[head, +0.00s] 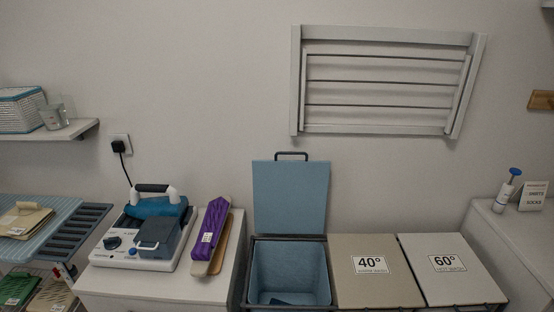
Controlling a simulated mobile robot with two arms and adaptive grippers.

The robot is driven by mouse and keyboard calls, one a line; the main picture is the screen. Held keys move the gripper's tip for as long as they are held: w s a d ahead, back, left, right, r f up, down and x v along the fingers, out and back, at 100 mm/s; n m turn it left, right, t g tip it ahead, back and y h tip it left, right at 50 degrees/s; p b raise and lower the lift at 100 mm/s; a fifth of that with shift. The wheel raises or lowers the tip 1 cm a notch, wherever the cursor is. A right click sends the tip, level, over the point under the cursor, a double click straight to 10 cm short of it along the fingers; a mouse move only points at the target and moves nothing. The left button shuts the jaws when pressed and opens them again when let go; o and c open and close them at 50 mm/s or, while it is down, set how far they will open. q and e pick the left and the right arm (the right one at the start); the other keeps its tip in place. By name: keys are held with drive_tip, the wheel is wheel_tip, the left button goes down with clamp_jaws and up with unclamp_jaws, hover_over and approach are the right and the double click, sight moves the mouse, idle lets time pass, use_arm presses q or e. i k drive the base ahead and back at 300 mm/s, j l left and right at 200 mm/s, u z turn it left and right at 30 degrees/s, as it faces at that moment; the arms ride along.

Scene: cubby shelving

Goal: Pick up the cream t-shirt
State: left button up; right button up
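A folded cream cloth item (25,220) lies on a light blue ribbed surface (62,213) at the left edge of the head view. It has a small tag on its front and looks like a folded garment; I cannot tell for sure that it is the t-shirt. Another folded cream item (52,296) shows at the lower left, below that surface and partly cut off by the frame. Neither of my grippers is in view.
A white cabinet with a steam iron station (147,236) and a purple folded board (211,222) stands right of the cream items. An open blue-lined bin (288,268) and lidded 40° (375,283) and 60° (452,279) bins follow. A green item (18,287) lies lower left.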

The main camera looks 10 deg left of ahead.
sight(25, 219)
drive_tip(key=u, duration=1.85)
drive_tip(key=z, duration=0.4)
drive_tip(key=i+j+z, duration=0.3)
drive_tip(key=j, duration=0.2)
drive_tip(key=j+z, duration=0.3)
drive_tip(key=j, duration=0.2)
drive_tip(key=i+j+z, duration=0.1)
drive_tip(key=j+z, duration=0.25)
drive_tip(key=j, duration=0.2)
